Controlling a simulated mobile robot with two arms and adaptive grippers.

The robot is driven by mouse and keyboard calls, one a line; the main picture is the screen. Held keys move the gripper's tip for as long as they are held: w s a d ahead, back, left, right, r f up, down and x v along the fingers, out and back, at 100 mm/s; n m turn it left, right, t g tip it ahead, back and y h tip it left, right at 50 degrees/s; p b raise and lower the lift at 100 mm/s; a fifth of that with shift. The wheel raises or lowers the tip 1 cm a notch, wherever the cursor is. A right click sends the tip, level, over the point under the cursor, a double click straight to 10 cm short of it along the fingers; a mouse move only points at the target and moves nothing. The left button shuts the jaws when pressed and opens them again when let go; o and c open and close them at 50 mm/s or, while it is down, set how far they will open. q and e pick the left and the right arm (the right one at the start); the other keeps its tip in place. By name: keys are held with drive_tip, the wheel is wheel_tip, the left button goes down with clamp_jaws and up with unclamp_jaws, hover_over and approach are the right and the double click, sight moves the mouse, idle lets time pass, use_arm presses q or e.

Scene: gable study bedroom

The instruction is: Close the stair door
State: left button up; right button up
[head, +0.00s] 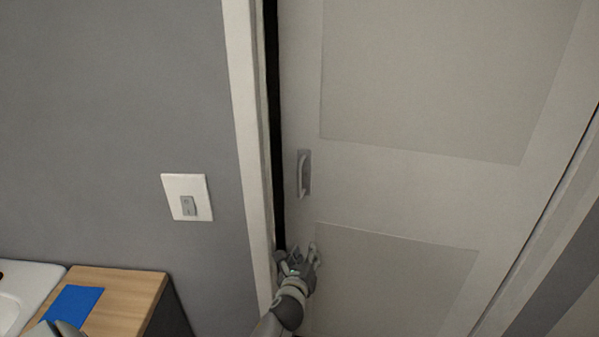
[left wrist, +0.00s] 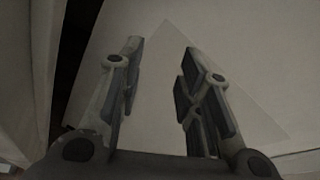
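The stair door (head: 420,180) is a pale panelled door that fills the right of the head view. A narrow dark gap runs between its left edge and the white door frame (head: 247,130), so it stands slightly ajar. A grey pull handle (head: 303,175) sits near that edge. My left gripper (head: 297,252) is below the handle, close to the door's left edge. In the left wrist view the two fingers of the gripper (left wrist: 162,52) are apart with nothing between them, facing the door surface (left wrist: 240,50). I cannot tell whether they touch it. My right gripper is not in view.
A light switch (head: 187,197) is on the grey wall left of the frame. A wooden-topped cabinet (head: 130,295) with a blue item (head: 72,303) on it and a white basin-like surface (head: 25,285) stand at the lower left.

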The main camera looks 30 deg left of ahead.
sight(299, 182)
use_arm(q)
drive_tip(key=w+a+r+m+t+y+p, duration=0.1)
drive_tip(key=a+r+m+t+y, duration=0.2)
drive_tip(key=r, duration=1.3)
drive_tip(key=shift+m+g, duration=0.4)
drive_tip(key=shift+g, duration=0.2)
drive_tip(key=x, duration=0.4)
drive_tip(key=p+x, duration=0.1)
drive_tip(key=x, duration=0.4)
drive_tip(key=shift+w+a+f, duration=0.1)
drive_tip(key=shift+a+f, duration=0.05)
drive_tip(key=shift+a, duration=0.35)
drive_tip(key=shift+w+a, duration=0.3)
drive_tip(key=shift+w, duration=0.3)
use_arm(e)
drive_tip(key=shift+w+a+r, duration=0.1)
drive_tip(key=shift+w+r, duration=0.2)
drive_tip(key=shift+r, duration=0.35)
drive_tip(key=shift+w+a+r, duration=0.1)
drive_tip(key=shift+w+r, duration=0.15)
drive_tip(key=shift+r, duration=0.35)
use_arm(q)
clamp_jaws()
